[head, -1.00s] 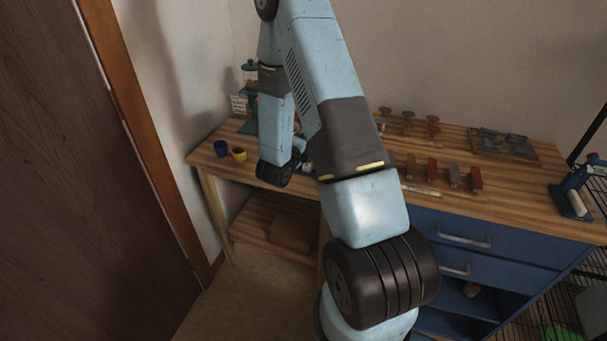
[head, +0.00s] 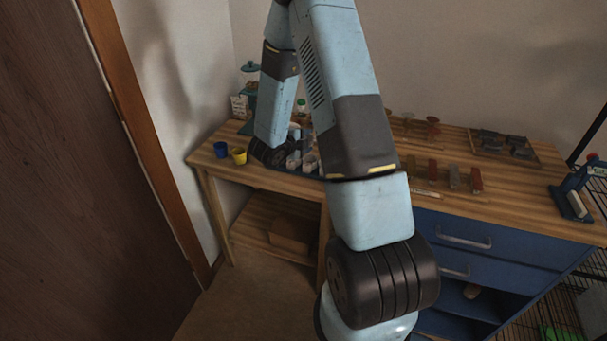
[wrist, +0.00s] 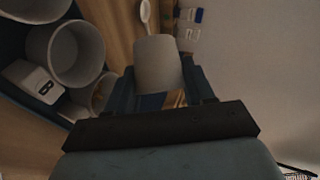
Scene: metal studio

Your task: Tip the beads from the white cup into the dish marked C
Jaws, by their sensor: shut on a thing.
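My gripper (wrist: 168,92) is shut on a pale, whitish cup (wrist: 158,62) in the wrist view. The cup's mouth and any beads inside it are out of sight, and I cannot tell its tilt. To its left are several round whitish dishes (wrist: 76,53) in a dark blue tray. One white tag is marked B (wrist: 45,87); I see no mark C. In the head view, small white dishes (head: 309,163) show beside my wrist on the bench, and my gripper's fingers and the held cup cannot be made out.
A blue cup (head: 221,149) and a yellow cup (head: 239,156) stand at the bench's left end. Several hand tools (head: 453,177) lie to the right on the wooden bench (head: 520,205). A pale spoon-like thing (wrist: 146,14) lies beyond the held cup.

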